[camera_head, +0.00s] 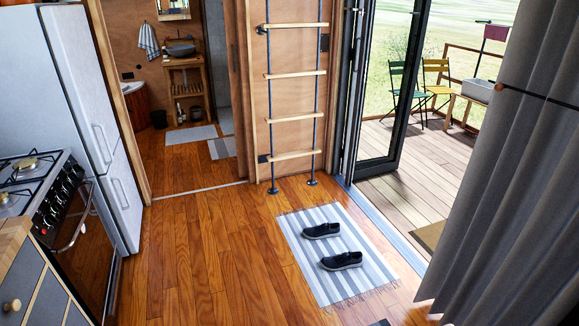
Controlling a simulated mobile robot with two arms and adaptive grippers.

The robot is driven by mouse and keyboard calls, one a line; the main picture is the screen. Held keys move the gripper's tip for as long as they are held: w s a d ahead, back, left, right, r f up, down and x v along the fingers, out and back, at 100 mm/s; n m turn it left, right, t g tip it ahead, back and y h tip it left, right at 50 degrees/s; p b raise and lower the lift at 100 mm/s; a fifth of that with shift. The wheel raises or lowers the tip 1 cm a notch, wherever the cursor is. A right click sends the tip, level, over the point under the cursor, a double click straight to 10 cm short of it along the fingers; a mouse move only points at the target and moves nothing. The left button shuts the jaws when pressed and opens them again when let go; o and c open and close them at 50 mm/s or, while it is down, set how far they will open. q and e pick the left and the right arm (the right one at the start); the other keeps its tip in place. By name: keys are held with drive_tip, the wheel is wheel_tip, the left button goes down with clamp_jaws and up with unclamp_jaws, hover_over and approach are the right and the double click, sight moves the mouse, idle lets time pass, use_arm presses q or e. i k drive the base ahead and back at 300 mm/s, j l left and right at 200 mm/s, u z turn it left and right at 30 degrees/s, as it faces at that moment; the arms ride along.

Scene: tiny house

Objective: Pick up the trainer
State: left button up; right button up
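Two dark shoes with pale soles lie on a grey-and-white striped rug on the wooden floor. The farther trainer (321,230) is near the rug's middle. The nearer trainer (342,261) lies just in front of it, a little to the right. Both rest sole down, side by side and apart, with toes pointing to one side. The striped rug (308,275) has fringed ends. Neither of my grippers shows in the head view.
A stove (88,225) and fridge (95,120) stand at the left. A ladder (295,73) is fixed to the wall behind the rug. An open glass door (392,90) leads to a deck; a grey curtain (510,190) hangs at right. Wooden floor (205,250) left of the rug is clear.

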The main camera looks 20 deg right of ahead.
sight(346, 259)
drive_tip(key=i+l+z, duration=0.1)
drive_tip(key=i+z, duration=0.15)
drive_tip(key=i, duration=0.4)
drive_tip(key=i+z, duration=0.25)
drive_tip(key=i, duration=0.4)
drive_tip(key=i+j+z, duration=0.3)
drive_tip(key=i, duration=0.4)
drive_tip(key=l, duration=0.1)
